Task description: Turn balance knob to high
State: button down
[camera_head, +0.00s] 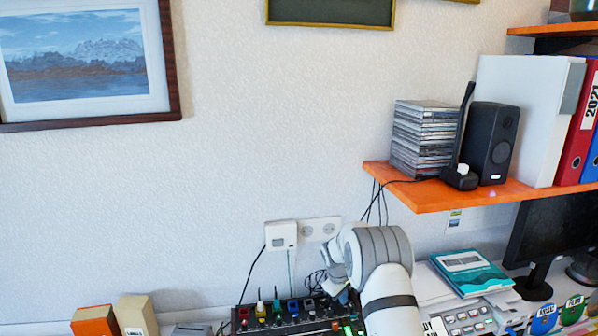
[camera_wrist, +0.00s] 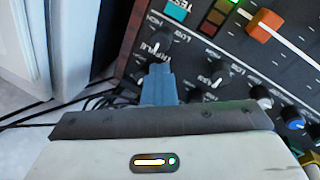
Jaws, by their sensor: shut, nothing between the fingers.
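A dark control panel (camera_head: 282,322) with coloured knobs and switches stands at the bottom of the head view. In the wrist view the panel (camera_wrist: 215,50) lies tilted. A dark knob (camera_wrist: 155,45) with white lettering and HIGH and LOW marks beside it sits just beyond my fingertips. The lettering is too blurred to read, so I cannot tell whether it is the balance knob. My gripper (camera_wrist: 159,70) is shut and empty, its blue-grey fingertips at this knob's near edge. I cannot tell whether they touch it.
Other knobs (camera_wrist: 212,76) sit close beside the fingers. An orange slider cap (camera_wrist: 265,24) and a blue knob (camera_wrist: 291,116) lie to the right. Cables run at left. An orange shelf (camera_head: 440,196) with a speaker (camera_head: 490,143) overhangs at right. A wall socket (camera_head: 320,229) is behind.

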aim_at(336, 304)
jog(key=shift+w+a+b, duration=0.35)
jog(key=shift+w+b, duration=0.05)
jog(key=shift+b, duration=0.45)
jog(key=shift+w+a, duration=0.1)
jog(key=shift+w, duration=0.2)
jog(key=shift+a+b, duration=0.2)
jog(key=shift+b, duration=0.15)
jog(key=shift+s+a, duration=0.15)
jog(key=shift+a, duration=0.1)
jog(key=shift+r+p, duration=1.35)
jog(key=shift+r, duration=1.65)
jog(key=shift+r, duration=0.1)
